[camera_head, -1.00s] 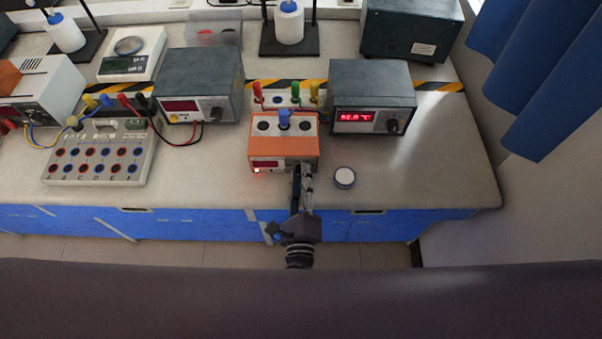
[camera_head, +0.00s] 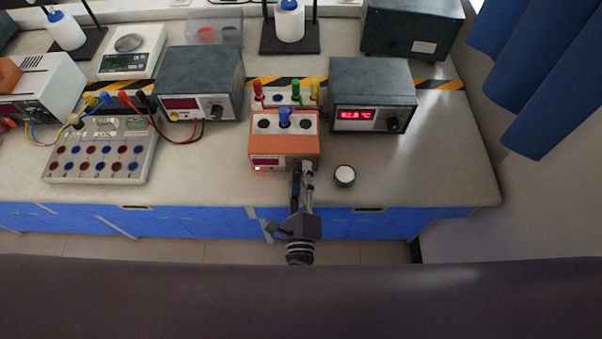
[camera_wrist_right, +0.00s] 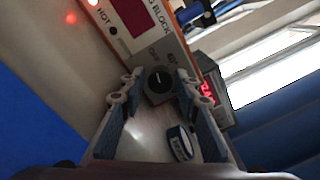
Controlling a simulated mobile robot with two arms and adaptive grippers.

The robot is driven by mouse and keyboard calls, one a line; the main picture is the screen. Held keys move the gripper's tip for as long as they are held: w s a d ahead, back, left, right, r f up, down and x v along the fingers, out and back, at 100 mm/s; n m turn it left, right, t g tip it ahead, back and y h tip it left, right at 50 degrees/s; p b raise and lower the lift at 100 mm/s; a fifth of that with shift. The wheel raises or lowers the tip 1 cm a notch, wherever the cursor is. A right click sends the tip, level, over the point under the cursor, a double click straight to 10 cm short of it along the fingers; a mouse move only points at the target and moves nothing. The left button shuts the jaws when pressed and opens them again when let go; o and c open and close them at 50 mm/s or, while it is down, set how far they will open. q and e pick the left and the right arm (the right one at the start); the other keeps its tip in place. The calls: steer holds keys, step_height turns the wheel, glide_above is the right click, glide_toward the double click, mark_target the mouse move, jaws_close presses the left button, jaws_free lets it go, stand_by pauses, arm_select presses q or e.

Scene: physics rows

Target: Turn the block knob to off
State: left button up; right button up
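The orange heating block (camera_head: 285,150) stands near the front edge of the bench, with a blue-capped item and dark wells on top. Its front carries a dark red display, a small lamp and the words HOT and BLOCK, seen in the wrist view. The dark knob (camera_wrist_right: 159,81) with a pale pointer line is on the front panel. My right gripper (camera_head: 303,168) is at the front right of the block, hiding the knob in the head view. Its fingers are apart, one on each side of the knob; I cannot tell whether they touch it. My left gripper is not in view.
A small white-topped round container (camera_head: 344,175) stands just right of my gripper. A grey unit with a lit red display (camera_head: 373,95) is behind right. A rack with coloured handles (camera_head: 288,92) is behind the block. The bench front right is clear.

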steer(key=s, duration=1.2)
steer(key=s+d+f+m+g+h, duration=0.1)
steer(key=s+d+f+m+g, duration=0.15)
steer(key=d+f+m, duration=0.4)
steer(key=s+d+f+m+g+h, duration=0.1)
steer(key=d+f+m+g, duration=0.2)
steer(key=f, duration=0.7)
steer(key=s+d+f+m+g+h, duration=0.1)
steer(key=s+d+f+m+g, duration=0.25)
steer(key=f, duration=0.55)
steer(key=s+d+f+m+g+y, duration=0.1)
steer(key=s+f+m, duration=0.4)
steer(key=m, duration=0.5)
steer(key=s+d+f+m+g+y+b, duration=0.1)
steer(key=s+d+f+m+g, duration=0.3)
steer(key=s+m, duration=0.4)
steer(key=s+d+f+m+g+y, duration=0.1)
steer(key=s+d+f+m+g, duration=0.2)
steer(key=m, duration=1)
steer(key=s+d+f, duration=0.2)
steer(key=s+f, duration=0.1)
steer(key=f, duration=0.1)
steer(key=shift+s+d+m+b, duration=0.3)
steer(key=shift+d+m+b, duration=0.05)
steer(key=shift+m+b, duration=0.05)
